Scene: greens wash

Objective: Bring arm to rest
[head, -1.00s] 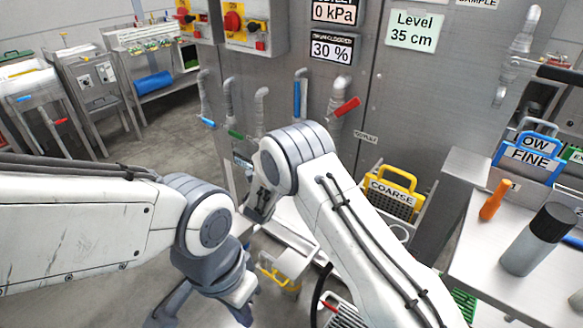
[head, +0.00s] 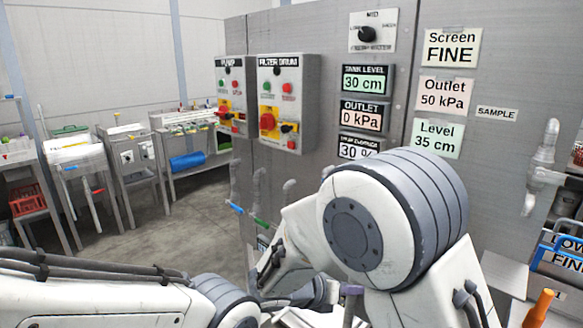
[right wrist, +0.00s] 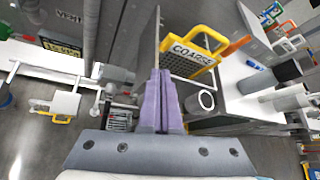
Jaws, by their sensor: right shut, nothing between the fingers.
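My right gripper (head: 350,292) shows only in part in the head view, low in the picture beside my large white and grey arm joint. In the right wrist view its two purple fingers (right wrist: 158,100) are together, with nothing held between them. My left arm (head: 95,295) comes in along the bottom left of the head view. Its gripper is below the picture edge and hidden.
A steel cabinet (head: 300,60) with control boxes and labels stands ahead. A yellow-handled COARSE screen (right wrist: 195,52) lies beyond the fingers in the wrist view. A blue-handled FINE screen (head: 560,262) and an orange handle (head: 540,308) are at right. Open floor (head: 180,235) lies at left.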

